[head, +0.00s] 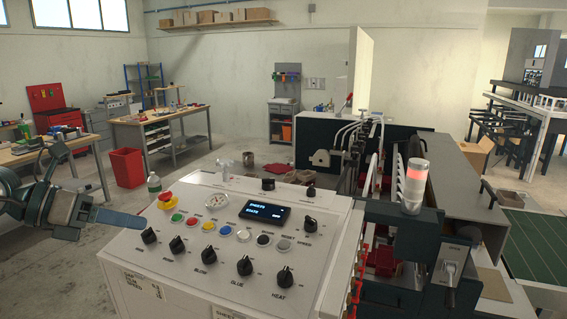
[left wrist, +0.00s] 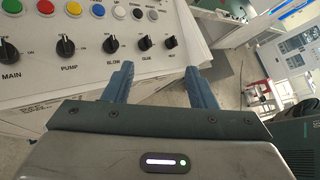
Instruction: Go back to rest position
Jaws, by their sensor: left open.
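My left gripper (head: 125,219) comes in from the left in the head view, beside the left edge of the control panel (head: 330,212). In the left wrist view its two blue-grey fingers (left wrist: 163,85) are apart with nothing between them. The fingers point toward the panel's knob row and its edge. The panel carries black knobs (head: 244,266), coloured buttons, a red emergency stop (head: 166,200), a round gauge (head: 217,201) and a lit display (head: 265,213). My right gripper does not show in either view.
A signal tower (head: 413,188) glows red on the machine. A bottle (head: 154,183) stands behind the panel's left corner. A red bin (head: 127,167) and workbenches (head: 165,122) stand farther back. Open floor lies between the panel and the benches.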

